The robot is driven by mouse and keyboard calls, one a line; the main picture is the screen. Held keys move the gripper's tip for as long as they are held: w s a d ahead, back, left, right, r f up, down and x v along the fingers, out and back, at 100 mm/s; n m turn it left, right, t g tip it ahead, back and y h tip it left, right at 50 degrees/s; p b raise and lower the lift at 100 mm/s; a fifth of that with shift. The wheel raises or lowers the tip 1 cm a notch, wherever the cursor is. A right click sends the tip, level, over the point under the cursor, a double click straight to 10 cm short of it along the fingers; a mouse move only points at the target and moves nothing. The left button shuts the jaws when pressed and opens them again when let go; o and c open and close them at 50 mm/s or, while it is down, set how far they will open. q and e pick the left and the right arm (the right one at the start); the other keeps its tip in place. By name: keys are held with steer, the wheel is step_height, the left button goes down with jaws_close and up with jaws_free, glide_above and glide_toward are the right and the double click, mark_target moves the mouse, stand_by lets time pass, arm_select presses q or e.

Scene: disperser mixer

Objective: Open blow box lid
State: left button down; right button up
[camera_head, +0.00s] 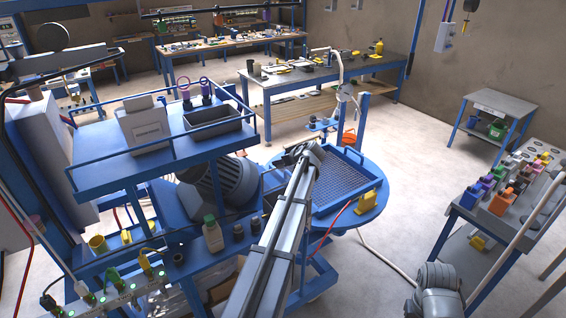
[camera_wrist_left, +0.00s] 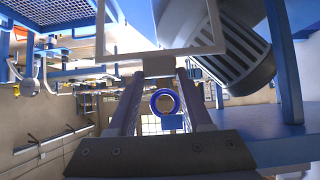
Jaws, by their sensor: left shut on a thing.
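My left gripper (camera_head: 306,152) reaches in over the bench beside the round blue table. In the left wrist view its two fingers (camera_wrist_left: 159,75) are shut on a small grey block, the lid handle (camera_wrist_left: 158,65). The handle sits at the edge of a clear panel with a pale frame, which looks like the blow box lid (camera_wrist_left: 205,48). In the head view I cannot make out the lid; my arm covers that area. I cannot tell how far the lid is tilted. My right gripper is not in view.
A grey motor (camera_head: 222,182) stands left of my left arm and shows close by in the wrist view (camera_wrist_left: 235,55). A blue mesh tray (camera_head: 357,154) lies on the round table (camera_head: 375,205).

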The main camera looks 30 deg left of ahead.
arm_select(q)
steer(key=shift+w+a+r, duration=0.1)
steer(key=shift+c, duration=1.6)
jaws_free()
steer(key=p+v, duration=0.4)
steer(key=v, duration=0.4)
steer(key=shift+p, duration=0.3)
